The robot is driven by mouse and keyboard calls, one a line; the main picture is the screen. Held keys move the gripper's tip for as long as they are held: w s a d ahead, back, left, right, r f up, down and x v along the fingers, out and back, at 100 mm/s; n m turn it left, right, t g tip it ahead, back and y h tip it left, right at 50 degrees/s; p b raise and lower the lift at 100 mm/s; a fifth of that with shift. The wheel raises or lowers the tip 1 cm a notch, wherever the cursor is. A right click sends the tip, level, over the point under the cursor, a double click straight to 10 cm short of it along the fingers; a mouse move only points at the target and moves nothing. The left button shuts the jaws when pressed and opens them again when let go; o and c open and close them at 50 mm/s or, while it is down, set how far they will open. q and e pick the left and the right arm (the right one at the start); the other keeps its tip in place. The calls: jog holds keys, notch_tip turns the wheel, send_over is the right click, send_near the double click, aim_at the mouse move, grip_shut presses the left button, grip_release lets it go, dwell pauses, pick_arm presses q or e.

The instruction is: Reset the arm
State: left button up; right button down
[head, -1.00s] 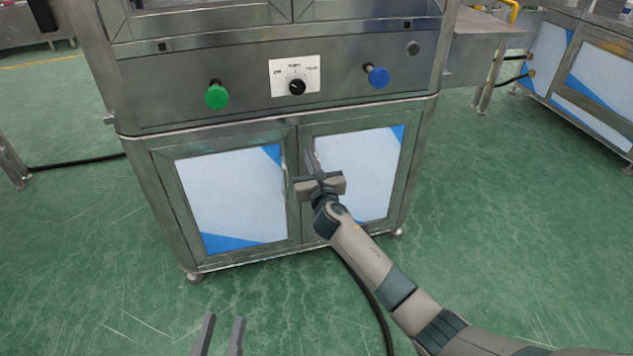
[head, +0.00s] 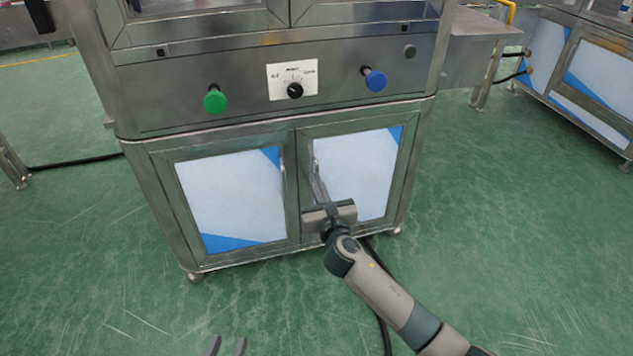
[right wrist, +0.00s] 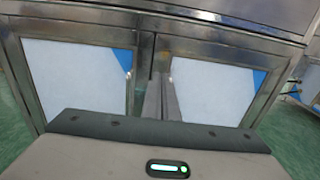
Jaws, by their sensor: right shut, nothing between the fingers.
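My right gripper (head: 319,185) is in front of the lower cabinet doors of the steel machine, its fingers together and empty, pointing at the machine. In the right wrist view its fingers (right wrist: 161,98) stand close together before the gap between the two doors. My left gripper (head: 227,346) shows only as two fingertips at the bottom edge of the head view, spaced apart with nothing between them. The machine's front panel carries a green button (head: 215,100), a rotary knob (head: 295,90) on a white plate and a blue button (head: 374,79).
The left cabinet door (head: 228,195) and right cabinet door (head: 358,170) are closed. A black cable (head: 75,162) lies on the green floor (head: 90,250) at left. Another steel cabinet (head: 590,75) stands at the right. The floor in front is largely clear.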

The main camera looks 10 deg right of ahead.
dwell(0.4)
